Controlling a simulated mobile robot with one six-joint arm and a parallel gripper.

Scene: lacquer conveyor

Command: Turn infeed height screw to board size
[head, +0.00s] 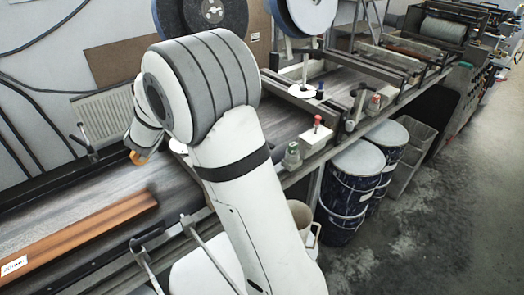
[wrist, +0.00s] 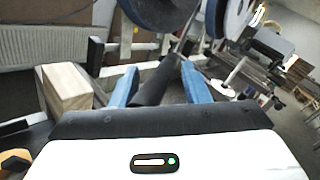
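My gripper (wrist: 160,84) shows in the wrist view as two blue fingers standing apart. A black cylindrical handle (wrist: 153,86) with a thin metal rod lies between them, with a gap visible beside it. I cannot tell if this handle belongs to the infeed height screw. In the head view my arm hides most of the gripper and what it faces. A white disc (head: 178,146) shows partly behind my arm. A brown board (head: 80,236) with a white label lies on the belt at the lower left.
A second white disc (head: 303,92) with an upright rod stands farther along the conveyor. Control boxes with a red knob (head: 317,121) line the front rail. Blue drums (head: 352,190) stand below. A pale wooden block (wrist: 68,88) is left of the fingers.

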